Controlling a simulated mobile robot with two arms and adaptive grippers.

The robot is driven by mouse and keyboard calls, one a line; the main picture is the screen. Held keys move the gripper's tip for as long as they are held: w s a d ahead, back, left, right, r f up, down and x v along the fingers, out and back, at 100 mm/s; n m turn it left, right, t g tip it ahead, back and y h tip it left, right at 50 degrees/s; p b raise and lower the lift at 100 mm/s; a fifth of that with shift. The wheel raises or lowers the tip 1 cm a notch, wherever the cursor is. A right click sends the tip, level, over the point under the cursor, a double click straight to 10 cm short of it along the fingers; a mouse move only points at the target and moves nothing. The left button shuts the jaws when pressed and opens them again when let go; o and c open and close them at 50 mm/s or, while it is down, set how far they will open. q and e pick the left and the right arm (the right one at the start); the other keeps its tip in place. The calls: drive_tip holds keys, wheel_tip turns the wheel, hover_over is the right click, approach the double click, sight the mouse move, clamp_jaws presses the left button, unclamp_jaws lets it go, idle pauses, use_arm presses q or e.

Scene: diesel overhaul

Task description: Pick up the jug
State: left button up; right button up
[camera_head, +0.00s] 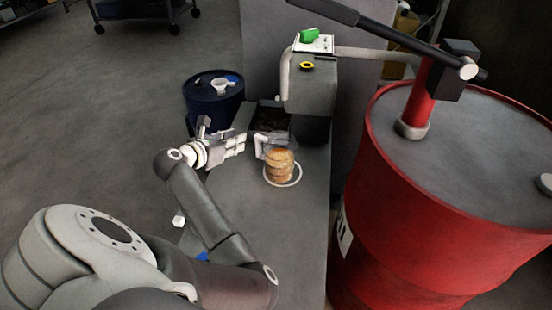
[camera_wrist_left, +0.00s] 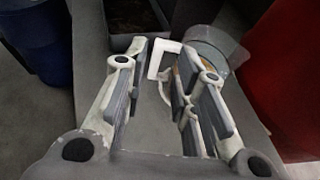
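The jug (camera_head: 281,166) is see-through with amber contents. It stands upright on the grey bench, inside a white ring (camera_head: 297,178), with its white handle (camera_head: 261,147) on the left side. My left gripper (camera_head: 241,144) is just left of the handle and points toward it. In the left wrist view the gripper (camera_wrist_left: 157,70) is open, with the jug handle (camera_wrist_left: 163,57) showing ahead, between its fingers. The jug body (camera_wrist_left: 210,58) is partly hidden behind the right finger there. I cannot tell whether any finger touches the handle. My right gripper is not in view.
A dark open tray (camera_head: 270,117) sits behind the jug, beside a grey machine housing (camera_head: 309,93). A blue drum (camera_head: 213,101) with a white funnel stands behind left. A large red drum (camera_head: 430,210) with a pump stands right. The bench front (camera_head: 290,225) is clear.

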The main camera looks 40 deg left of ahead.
sight(256, 146)
use_arm(q)
drive_tip(key=w+f+b, duration=0.1)
drive_tip(key=f+b, duration=0.1)
drive_tip(key=w+f+b, duration=0.2)
drive_tip(key=f, duration=0.1)
drive_tip(key=w+f+b, duration=0.2)
drive_tip(key=f, duration=0.1)
drive_tip(key=shift+a, duration=0.3)
drive_tip(key=shift+x, duration=2.75)
drive_tip(key=shift+w+d+r, duration=0.1)
drive_tip(key=shift+r, duration=0.05)
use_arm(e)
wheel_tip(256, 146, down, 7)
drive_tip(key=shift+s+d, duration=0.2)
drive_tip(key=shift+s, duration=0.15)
use_arm(q)
drive_tip(key=shift+c, duration=0.3)
clamp_jaws()
drive_tip(key=shift+r, duration=0.1)
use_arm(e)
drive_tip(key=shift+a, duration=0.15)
